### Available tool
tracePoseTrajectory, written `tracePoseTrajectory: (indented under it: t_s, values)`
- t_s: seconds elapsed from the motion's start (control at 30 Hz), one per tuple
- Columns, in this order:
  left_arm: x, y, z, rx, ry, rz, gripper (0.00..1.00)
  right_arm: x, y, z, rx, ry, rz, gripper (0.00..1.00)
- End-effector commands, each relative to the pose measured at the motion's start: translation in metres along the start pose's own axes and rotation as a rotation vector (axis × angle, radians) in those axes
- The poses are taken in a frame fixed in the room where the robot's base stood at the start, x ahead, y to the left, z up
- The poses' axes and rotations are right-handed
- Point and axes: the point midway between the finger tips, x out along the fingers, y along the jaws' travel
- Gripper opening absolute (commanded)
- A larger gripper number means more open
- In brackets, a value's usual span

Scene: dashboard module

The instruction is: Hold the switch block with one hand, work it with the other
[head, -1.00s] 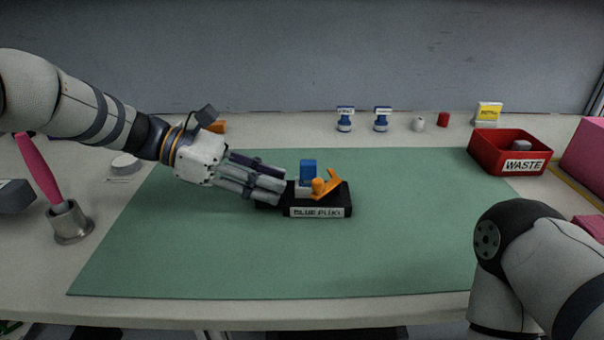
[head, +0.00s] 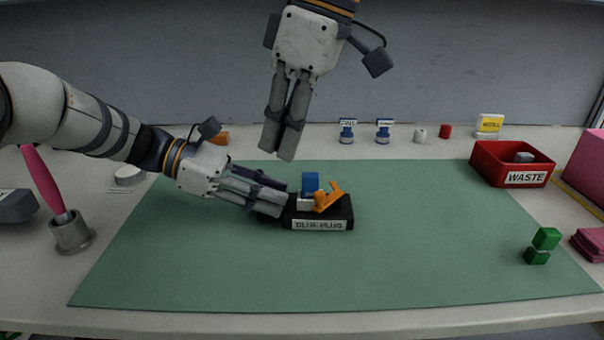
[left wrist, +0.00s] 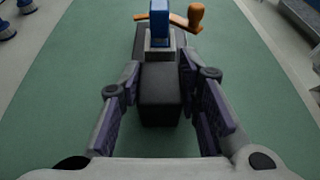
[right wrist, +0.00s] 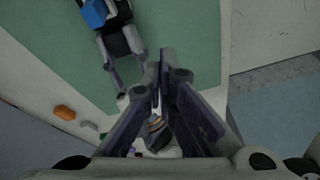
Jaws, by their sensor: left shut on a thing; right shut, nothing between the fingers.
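The black switch block (head: 338,212) lies on the green mat with a label reading BLUE PLUG on its front. A blue plug (head: 310,181) stands on it, beside an orange lever (head: 328,197) that is tilted up. My left gripper (head: 283,203) is shut on the block's left end; the left wrist view shows its fingers (left wrist: 162,100) on both sides of the black body. My right gripper (head: 284,155) hangs above and behind the block, shut and empty, pointing down. In the right wrist view its fingers (right wrist: 163,62) are together, with the blue plug (right wrist: 95,13) further off.
A red WASTE bin (head: 512,178) stands at the back right with a grey piece in it. A metal cup (head: 73,233) with a pink-handled tool stands at left. Blue stamps (head: 347,132) stand at the back. The mat's front is clear.

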Motion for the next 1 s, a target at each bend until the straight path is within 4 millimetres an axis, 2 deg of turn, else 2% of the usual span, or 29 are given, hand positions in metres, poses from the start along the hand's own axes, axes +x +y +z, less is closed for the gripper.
tracePoseTrajectory:
  t_s: [0.03, 0.1, 0.17, 0.53, 0.67, 1.0]
  values:
    - [0.001, 0.0, -0.001, 0.0, 0.002, 0.0, 0.0, -0.008, 0.015, -0.001, 0.0, 0.018, 0.042, 0.0]
    - [0.001, 0.0, -0.001, 0.0, 0.002, 0.0, 0.0, -0.016, 0.03, -0.001, -0.004, 0.033, 0.087, 0.0]
    - [0.001, 0.0, -0.001, -0.001, 0.002, 0.0, 0.0, -0.019, 0.036, -0.001, -0.006, 0.039, 0.106, 0.0]
    - [0.001, 0.0, -0.002, -0.001, 0.003, -0.001, 0.0, -0.015, 0.039, -0.001, -0.006, 0.04, 0.109, 0.0]
    - [0.001, 0.0, -0.002, -0.001, 0.003, -0.001, 0.0, 0.004, 0.041, -0.001, -0.007, 0.039, 0.108, 0.0]
    - [0.001, 0.0, -0.002, -0.001, 0.003, -0.001, 0.0, 0.079, 0.049, -0.004, -0.006, 0.04, 0.106, 0.0]
